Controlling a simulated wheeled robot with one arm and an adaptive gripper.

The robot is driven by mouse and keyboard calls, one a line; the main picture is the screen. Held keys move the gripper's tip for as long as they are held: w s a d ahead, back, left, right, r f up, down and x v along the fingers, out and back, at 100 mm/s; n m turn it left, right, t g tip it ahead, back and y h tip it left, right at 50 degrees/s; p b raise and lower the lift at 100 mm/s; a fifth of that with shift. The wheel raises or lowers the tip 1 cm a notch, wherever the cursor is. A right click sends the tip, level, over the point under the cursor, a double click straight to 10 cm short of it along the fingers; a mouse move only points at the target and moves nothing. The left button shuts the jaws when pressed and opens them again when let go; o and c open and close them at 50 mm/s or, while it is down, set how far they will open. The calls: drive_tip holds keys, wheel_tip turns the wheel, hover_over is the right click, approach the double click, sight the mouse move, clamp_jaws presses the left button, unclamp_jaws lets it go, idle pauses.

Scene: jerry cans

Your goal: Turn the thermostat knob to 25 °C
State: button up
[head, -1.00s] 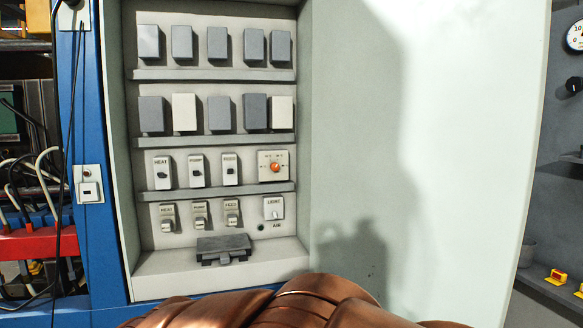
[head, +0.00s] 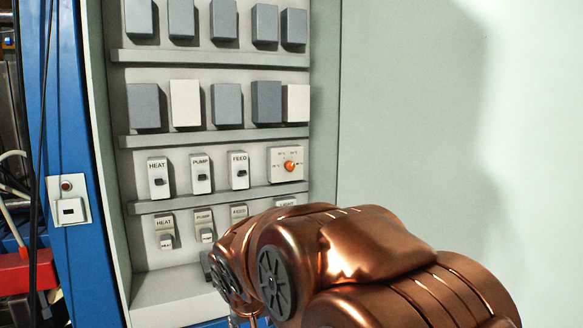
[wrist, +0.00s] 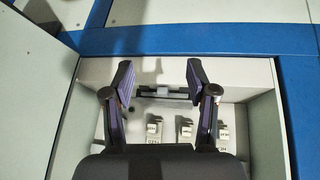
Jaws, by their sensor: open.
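The thermostat knob is the orange dial (head: 289,166) on a cream plate with small scale marks, at the right end of the HEAT, PUMP and FEED switch row in the head view. The marks are too small to read. My gripper (wrist: 160,80) is open and empty in the wrist view, its two fingers apart, with the cabinet's lower part behind them. The knob does not show in the wrist view. In the head view my copper arm covers the cabinet's lower right, and the gripper itself is hidden behind it.
HEAT (head: 158,178), PUMP (head: 200,175) and FEED (head: 239,171) switches stand left of the knob. A shelf ledge (head: 220,198) runs below them. A dark grey bracket (wrist: 165,93) lies between my fingers in the wrist view. The pale open door (head: 410,110) is at right.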

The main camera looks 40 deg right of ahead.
drive_tip(key=w+d+r+m+t+h, duration=0.2)
drive_tip(key=w+d+r+t, duration=0.1)
drive_tip(key=w+d+r, duration=0.55)
drive_tip(key=t+p, duration=0.1)
drive_tip(key=t, duration=0.8)
approach(291, 166)
drive_tip(key=w, duration=0.1)
drive_tip(key=shift+m, duration=0.3)
drive_tip(key=shift+p+x, duration=0.7)
drive_tip(key=shift+x, duration=2.3)
drive_tip(key=shift+w+d, duration=0.25)
drive_tip(key=shift+d, duration=0.05)
drive_tip(key=shift+x, duration=0.85)
drive_tip(key=shift+f, duration=0.15)
drive_tip(key=shift+p, duration=0.3)
clamp_jaws()
